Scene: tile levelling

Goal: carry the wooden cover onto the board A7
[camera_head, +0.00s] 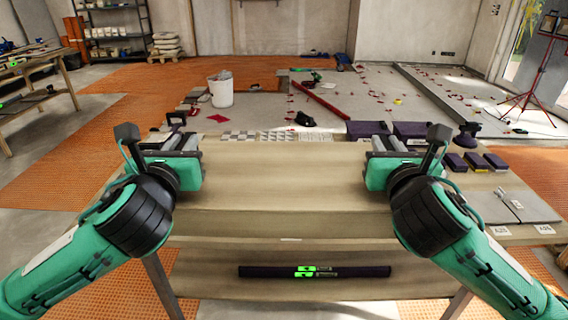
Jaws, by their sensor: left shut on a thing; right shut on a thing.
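A long pale wooden cover (280,165) spans the worktable between my two arms, with a broad top and a front face toward me. My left gripper (188,146) is shut on its far left part. My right gripper (388,146) is shut on its far right part. The fingertips are partly hidden by the gripper bodies. I cannot tell whether the cover rests on the table or is just lifted. I cannot make out a board marked A7; anything under the cover is hidden.
Grey tiles (510,206) with small labels lie at the table's right, near purple-black blocks (478,162). Patterned tile samples (275,136) and dark cases (368,129) line the back edge. A dark bar with green lights (270,271) lies on the lower shelf. A white bucket (221,93) stands beyond.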

